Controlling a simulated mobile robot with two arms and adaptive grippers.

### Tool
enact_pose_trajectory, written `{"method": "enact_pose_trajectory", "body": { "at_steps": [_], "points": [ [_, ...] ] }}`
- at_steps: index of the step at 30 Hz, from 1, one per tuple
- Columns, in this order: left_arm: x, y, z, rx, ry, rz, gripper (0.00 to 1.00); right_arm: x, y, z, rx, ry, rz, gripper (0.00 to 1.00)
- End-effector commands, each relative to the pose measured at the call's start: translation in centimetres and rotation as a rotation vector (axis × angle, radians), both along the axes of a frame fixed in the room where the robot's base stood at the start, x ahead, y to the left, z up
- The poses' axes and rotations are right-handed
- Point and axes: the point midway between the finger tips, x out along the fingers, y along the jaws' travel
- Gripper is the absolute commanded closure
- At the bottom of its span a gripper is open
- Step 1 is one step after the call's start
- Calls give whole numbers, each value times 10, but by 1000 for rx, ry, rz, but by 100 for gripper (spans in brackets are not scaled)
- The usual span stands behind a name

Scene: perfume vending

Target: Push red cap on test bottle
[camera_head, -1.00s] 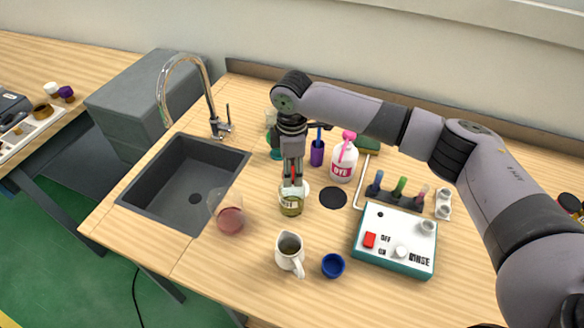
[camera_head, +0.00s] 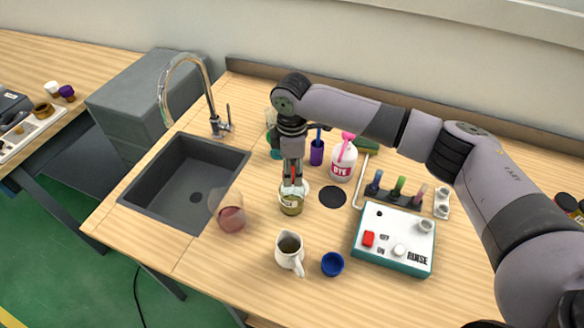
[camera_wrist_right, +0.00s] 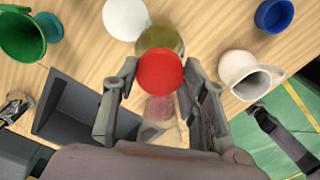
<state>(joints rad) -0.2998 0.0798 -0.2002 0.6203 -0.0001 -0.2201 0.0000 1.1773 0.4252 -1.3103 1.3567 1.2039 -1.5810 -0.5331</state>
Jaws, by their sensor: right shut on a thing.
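My right gripper (camera_head: 292,180) points straight down over the wooden worktop. It is shut on the red cap (camera_wrist_right: 160,72), which shows as a round disc between the fingers in the right wrist view. A sliver of red also shows between the fingers in the head view. The test bottle, a small olive-yellow labelled jar (camera_head: 291,206), stands upright at the fingertips; part of it (camera_wrist_right: 168,41) shows behind the cap in the right wrist view. I cannot tell whether cap and bottle touch. My left gripper is out of view.
A pink-filled flask (camera_head: 231,218) stands left of the bottle, by the sink (camera_head: 150,205). A white jug (camera_head: 290,255) and blue cup (camera_head: 332,264) stand in front. A rinse box (camera_head: 394,242) and dye bottle (camera_head: 343,163) stand to the right.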

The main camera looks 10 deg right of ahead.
Motion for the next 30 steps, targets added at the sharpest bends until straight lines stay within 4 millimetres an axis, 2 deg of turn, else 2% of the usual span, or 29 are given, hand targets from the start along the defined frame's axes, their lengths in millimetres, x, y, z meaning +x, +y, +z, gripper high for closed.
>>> {"method": "enact_pose_trajectory", "body": {
  "at_steps": [11,18,27,30],
  "points": [
    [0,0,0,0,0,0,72,0,0,0,0,0,0,38],
    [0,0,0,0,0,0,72,0,0,0,0,0,0,37],
    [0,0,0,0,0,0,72,0,0,0,0,0,0,17],
    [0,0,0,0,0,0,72,0,0,0,0,0,0,17]
  ]
}}
